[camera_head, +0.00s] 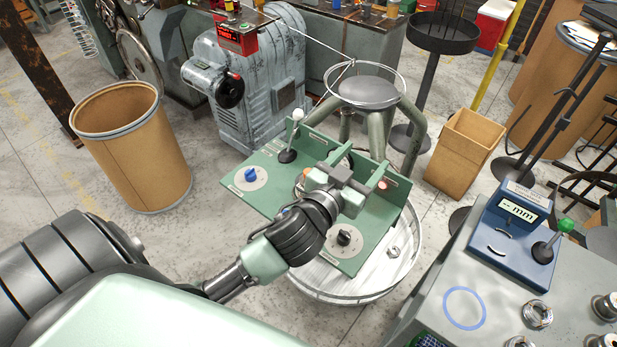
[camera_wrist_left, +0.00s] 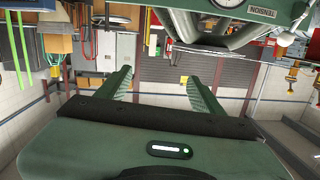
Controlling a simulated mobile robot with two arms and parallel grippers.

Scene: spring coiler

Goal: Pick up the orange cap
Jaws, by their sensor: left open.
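An orange piece (camera_head: 303,174), perhaps the orange cap, shows on the green control panel (camera_head: 285,195) in the head view. My left gripper hides part of it, so I cannot make out its full shape. My left gripper (camera_head: 358,162) is over the middle of the panel, just right of the orange piece, with its jaws apart. In the left wrist view its two green fingers (camera_wrist_left: 160,82) are spread with nothing between them. A panel edge with a TENSION label (camera_wrist_left: 262,13) shows upside down at the top. My right gripper is not in view.
The panel carries a blue knob (camera_head: 250,175), a black knob (camera_head: 344,239), a white-balled lever (camera_head: 298,116) and a red button (camera_head: 382,185). A blue gauge (camera_head: 515,225) stands on the right bench. A cardboard drum (camera_head: 135,150) and box (camera_head: 463,150) stand on the floor.

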